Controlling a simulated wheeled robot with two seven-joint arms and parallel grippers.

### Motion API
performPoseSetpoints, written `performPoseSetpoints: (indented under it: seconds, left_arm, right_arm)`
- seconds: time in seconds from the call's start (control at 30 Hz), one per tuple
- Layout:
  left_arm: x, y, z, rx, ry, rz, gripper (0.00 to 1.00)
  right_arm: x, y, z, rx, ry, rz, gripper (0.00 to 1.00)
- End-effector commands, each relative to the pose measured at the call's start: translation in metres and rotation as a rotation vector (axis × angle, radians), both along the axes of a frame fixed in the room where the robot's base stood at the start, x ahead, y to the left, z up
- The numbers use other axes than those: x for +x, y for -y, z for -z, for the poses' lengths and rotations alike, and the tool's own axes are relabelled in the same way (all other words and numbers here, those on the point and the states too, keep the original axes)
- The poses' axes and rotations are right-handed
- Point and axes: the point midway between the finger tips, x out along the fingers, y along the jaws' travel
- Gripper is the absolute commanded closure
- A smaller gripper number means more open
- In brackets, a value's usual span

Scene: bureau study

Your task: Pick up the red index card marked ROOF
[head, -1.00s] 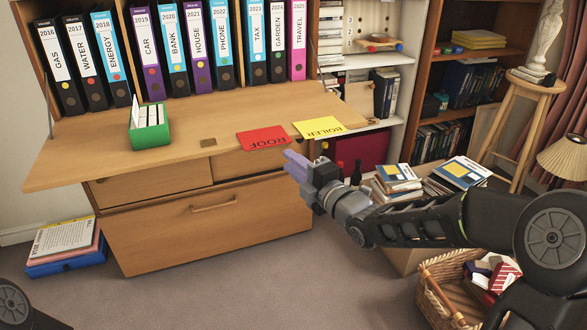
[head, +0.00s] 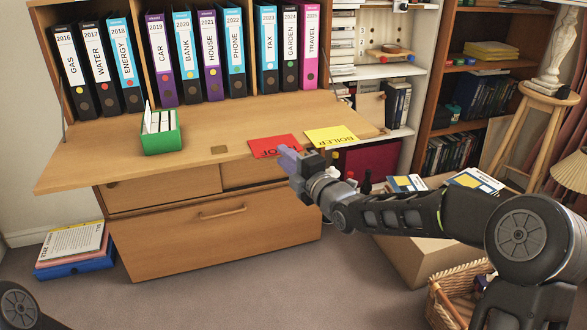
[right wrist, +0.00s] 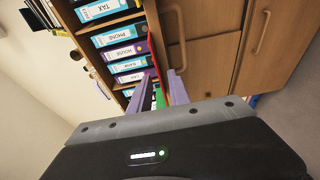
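The red index card marked ROOF (head: 266,145) lies flat at the front edge of the bureau's writing flap (head: 100,157), its lettering upside down in the head view. My right gripper (head: 287,159) is at the card's near right corner and hides part of the lettering. In the right wrist view its two purple fingers (right wrist: 161,90) stand apart with a gap between them. A thin red strip, seemingly the card edge-on (right wrist: 155,67), shows just beyond the fingertips. I cannot tell whether they touch it. My left gripper is out of view.
A yellow BOILER card (head: 332,135) lies right of the red one. A green card box (head: 161,135) stands on the flap to the left. Labelled binders (head: 208,55) line the back. A cardboard box (head: 405,258) with books stands right of the bureau.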

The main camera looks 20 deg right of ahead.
Motion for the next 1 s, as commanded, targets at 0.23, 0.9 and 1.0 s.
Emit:
performPoseSetpoints:
  seconds: [0.23,0.9,1.0]
  left_arm:
    - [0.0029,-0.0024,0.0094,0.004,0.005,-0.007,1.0]
    - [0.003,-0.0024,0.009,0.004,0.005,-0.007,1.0]
    - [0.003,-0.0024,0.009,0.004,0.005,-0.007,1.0]
  right_arm:
    - [0.0121,-0.0038,0.001,0.0,-0.001,0.0,0.77]
    - [0.0127,-0.0037,-0.0002,0.0,-0.001,0.001,1.0]
    - [0.0127,-0.0037,-0.0001,0.0,-0.001,0.001,1.0]
